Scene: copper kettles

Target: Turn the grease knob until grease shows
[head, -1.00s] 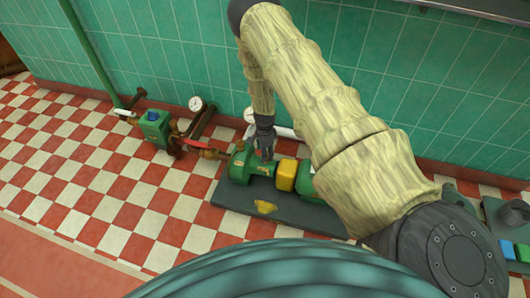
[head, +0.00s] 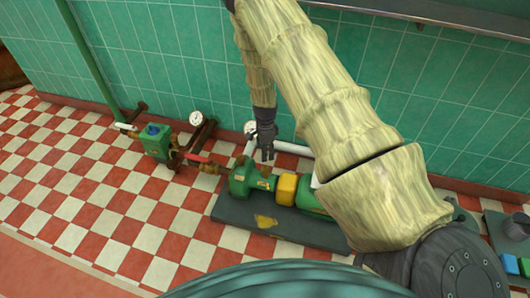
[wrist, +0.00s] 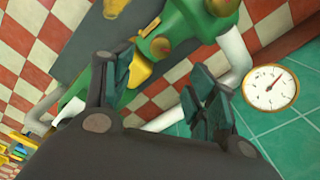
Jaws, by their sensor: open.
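A green pump (head: 253,183) stands on a dark base plate on the floor, and it also shows in the wrist view (wrist: 186,22). On its body the wrist view shows a small round brass-coloured piece (wrist: 160,46); I cannot tell for sure whether it is the grease knob. No grease can be made out on it. My gripper (head: 266,157) is above and just behind the pump, apart from it. In the wrist view my gripper (wrist: 160,85) has its two fingers spread wide, with nothing held between them.
A yellow block (head: 287,189) sits beside the pump. A yellow patch (head: 265,221) lies on the base plate (head: 232,213). White pipe and a gauge (wrist: 270,88) stand close to my gripper at the wall. A green box with a blue top (head: 155,141) is at left.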

